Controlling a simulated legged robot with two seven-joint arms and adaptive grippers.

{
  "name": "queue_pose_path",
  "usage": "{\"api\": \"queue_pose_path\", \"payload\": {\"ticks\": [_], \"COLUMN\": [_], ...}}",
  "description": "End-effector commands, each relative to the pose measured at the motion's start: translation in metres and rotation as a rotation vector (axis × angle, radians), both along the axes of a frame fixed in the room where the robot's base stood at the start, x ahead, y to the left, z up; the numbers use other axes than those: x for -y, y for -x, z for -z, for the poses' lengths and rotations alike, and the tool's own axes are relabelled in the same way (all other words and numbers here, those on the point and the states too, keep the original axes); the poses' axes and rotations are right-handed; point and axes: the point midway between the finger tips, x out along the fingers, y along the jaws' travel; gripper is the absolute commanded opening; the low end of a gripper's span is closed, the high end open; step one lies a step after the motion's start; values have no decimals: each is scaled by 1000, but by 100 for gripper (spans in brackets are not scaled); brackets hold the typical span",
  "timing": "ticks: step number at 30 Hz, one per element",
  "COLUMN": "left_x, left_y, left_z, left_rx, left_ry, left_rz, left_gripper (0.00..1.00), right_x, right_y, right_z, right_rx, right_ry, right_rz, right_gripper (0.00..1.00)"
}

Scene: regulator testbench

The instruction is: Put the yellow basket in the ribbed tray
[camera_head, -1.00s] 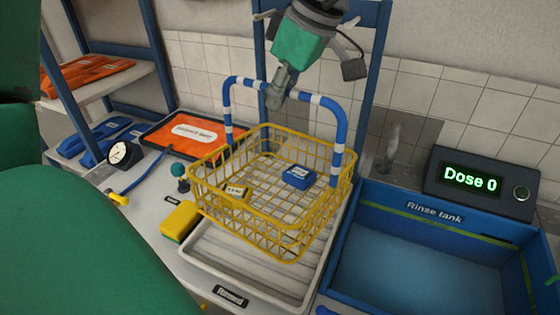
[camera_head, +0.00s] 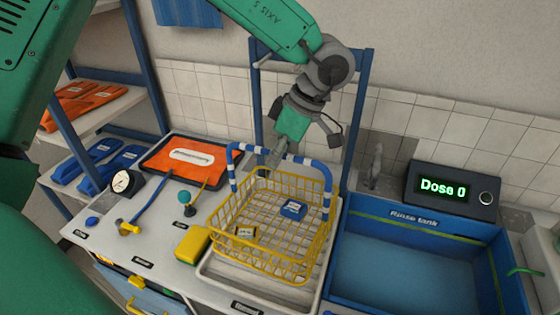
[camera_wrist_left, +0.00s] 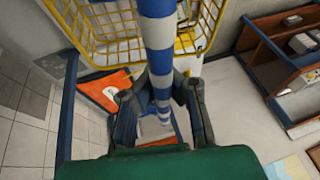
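The yellow wire basket (camera_head: 230,215) has a blue-and-white striped arched handle (camera_head: 327,178). It is over the ribbed tray (camera_head: 232,272), a pale shallow tray on the bench. I cannot tell whether its bottom touches the tray floor. A blue block (camera_head: 292,209) and a small yellowish block (camera_head: 244,232) lie in the basket. My left gripper (camera_head: 275,156) is at the top of the handle and looks shut on it. In the left wrist view the striped handle (camera_wrist_left: 157,60) runs between the two fingers (camera_wrist_left: 161,98). My right gripper is not in view.
A yellow sponge-like block (camera_head: 191,244), a dial gauge (camera_head: 123,182) and an orange-lined tray (camera_head: 185,160) are to the left. A blue frame (camera_head: 360,110) stands behind the basket.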

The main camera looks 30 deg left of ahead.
Motion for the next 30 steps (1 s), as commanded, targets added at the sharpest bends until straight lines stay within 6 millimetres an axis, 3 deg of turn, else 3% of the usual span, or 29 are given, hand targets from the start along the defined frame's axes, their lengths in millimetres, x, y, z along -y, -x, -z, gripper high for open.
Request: {"api": "queue_pose_path", "payload": {"ticks": [3,11,18,25,27,30], "left_x": [3,11,7,2,1,2], "left_y": [0,0,0,0,1,1], "left_z": [13,27,55,60,62,61], "left_rx": [3,5,2,3,1,1], "left_ry": [-4,-11,-8,-1,0,-1], "left_rz": [1,1,1,0,0,0], "left_gripper": [0,0,0,0,23,26], "right_x": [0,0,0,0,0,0], "right_y": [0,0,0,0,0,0], "right_z": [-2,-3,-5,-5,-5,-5], "right_rx": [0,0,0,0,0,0], "right_ry": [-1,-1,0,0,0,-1], "right_rz": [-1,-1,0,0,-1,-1], "right_gripper": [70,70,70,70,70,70]}}
